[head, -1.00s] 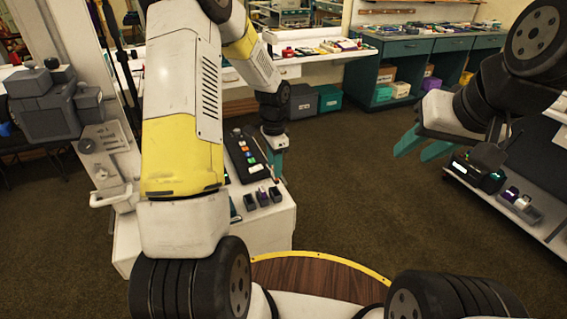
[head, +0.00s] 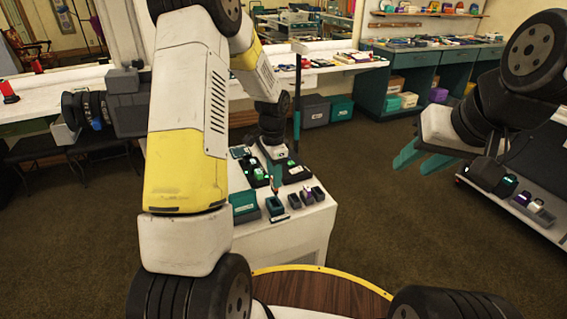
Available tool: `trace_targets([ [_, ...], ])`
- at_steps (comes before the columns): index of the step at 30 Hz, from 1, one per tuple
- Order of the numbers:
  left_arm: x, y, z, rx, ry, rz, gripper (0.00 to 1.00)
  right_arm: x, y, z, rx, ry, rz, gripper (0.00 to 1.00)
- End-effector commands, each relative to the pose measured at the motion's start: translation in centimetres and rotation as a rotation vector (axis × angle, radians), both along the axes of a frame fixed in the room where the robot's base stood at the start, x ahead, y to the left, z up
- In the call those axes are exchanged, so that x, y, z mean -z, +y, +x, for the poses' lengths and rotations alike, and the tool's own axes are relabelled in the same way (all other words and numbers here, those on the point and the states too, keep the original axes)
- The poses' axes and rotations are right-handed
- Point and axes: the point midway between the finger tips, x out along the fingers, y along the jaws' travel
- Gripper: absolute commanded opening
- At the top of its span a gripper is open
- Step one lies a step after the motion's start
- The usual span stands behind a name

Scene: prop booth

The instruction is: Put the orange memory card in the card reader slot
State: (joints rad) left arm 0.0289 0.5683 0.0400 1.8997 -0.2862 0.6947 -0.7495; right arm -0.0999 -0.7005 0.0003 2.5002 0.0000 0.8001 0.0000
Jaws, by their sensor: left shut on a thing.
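My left gripper (head: 276,180) reaches down over the top of the white cart (head: 262,240), with its teal fingers close together. A small orange piece (head: 275,190) shows at the fingertips, and I take it for the memory card in their hold; most of it is hidden. Two black devices with green lights, one at the left (head: 258,172) and one at the right (head: 297,172), stand near the gripper. I cannot tell which is the card reader, and no slot can be made out. My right gripper (head: 423,160) is open and empty, in the air at the right.
A teal box (head: 244,206), a small teal holder (head: 275,206) and several small dark holders (head: 306,197) stand on the cart's front part. A thin black post (head: 297,100) rises behind. Another cart (head: 515,215) with devices is at the right. The carpet between is clear.

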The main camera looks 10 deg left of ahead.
Motion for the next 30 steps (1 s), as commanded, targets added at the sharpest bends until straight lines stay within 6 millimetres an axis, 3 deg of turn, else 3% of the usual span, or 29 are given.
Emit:
trace_targets([
  [18, 3.6, 0.0, 0.0, 0.0, 0.001, 0.0, 0.0, 0.0, 0.0, 0.0, 0.0, 0.0, 0.0, 0.36],
  [30, 3.8, 0.0, 0.0, 0.0, 0.0, 0.0, 0.0, 0.0, 0.0, 0.0, 0.0, 0.0, 0.0, 0.36],
])
